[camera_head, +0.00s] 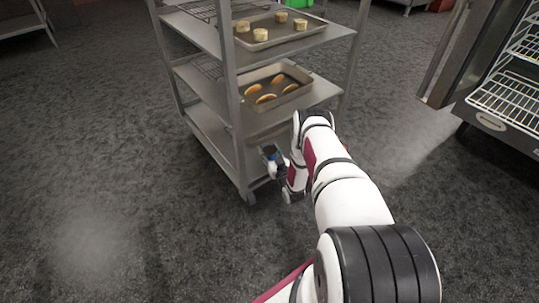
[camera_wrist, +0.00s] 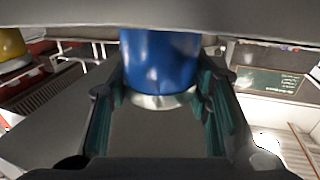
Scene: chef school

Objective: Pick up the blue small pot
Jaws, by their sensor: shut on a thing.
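The blue small pot (camera_wrist: 159,62) is in the upper middle of the wrist view, with a shiny silvery rim at its lower end. My gripper (camera_wrist: 163,100) has a finger on each side of the pot and is shut on it. In the head view my gripper (camera_head: 272,160) is at the lower part of the metal rack, by its front right corner. The upper end of the pot is cut off by a grey surface in the wrist view.
The metal rack (camera_head: 196,80) has shelves close around my gripper. A tray with round pastries (camera_head: 281,31) and a deeper pan with golden pieces (camera_head: 273,88) stand on its shelves. An open oven (camera_head: 510,100) is at the right. The floor at the left is clear.

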